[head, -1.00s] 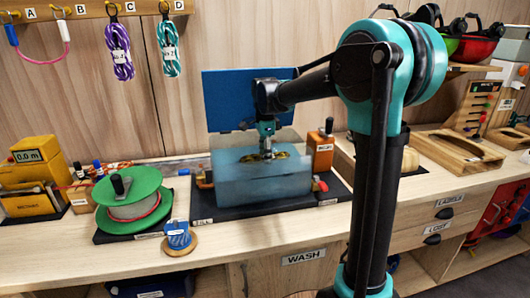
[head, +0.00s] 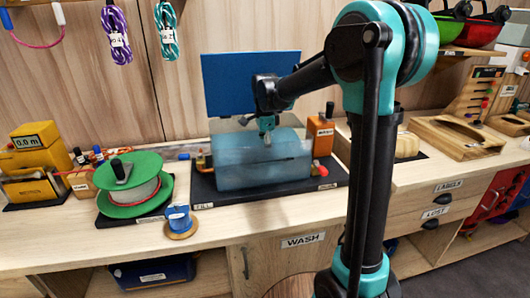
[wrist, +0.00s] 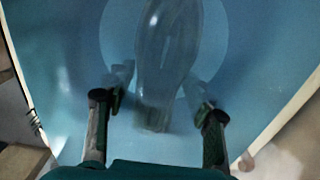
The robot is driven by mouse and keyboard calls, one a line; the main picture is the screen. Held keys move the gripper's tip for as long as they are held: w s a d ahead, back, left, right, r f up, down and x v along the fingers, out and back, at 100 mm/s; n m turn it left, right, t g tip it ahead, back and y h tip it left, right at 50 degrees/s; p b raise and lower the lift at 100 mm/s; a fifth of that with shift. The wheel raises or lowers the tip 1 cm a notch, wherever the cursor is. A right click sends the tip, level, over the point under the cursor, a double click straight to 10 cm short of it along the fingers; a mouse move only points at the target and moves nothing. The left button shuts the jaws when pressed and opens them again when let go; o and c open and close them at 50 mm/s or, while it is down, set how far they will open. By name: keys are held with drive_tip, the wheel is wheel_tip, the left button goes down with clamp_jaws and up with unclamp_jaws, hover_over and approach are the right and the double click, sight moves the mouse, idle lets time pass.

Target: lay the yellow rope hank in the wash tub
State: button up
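The wash tub (head: 262,172) is a translucent blue box on a black base on the bench. My gripper (head: 267,137) points down over the tub's opening in the head view. In the wrist view, my gripper (wrist: 159,92) has its two fingers spread apart, with nothing clasped between them. A pale, elongated, bluish shape lies beyond and between the fingers inside the blue tub; I cannot tell whether it is the rope hank under water. No yellow rope shows clearly now.
A blue upright panel (head: 250,82) stands behind the tub. An orange block (head: 320,136) stands at its right. A green spool (head: 128,185) and a small blue spool (head: 179,219) stand at left. Bare bench lies in front of the tub.

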drive_tip(key=shift+o, duration=1.3)
wheel_tip(320, 180, up, 12)
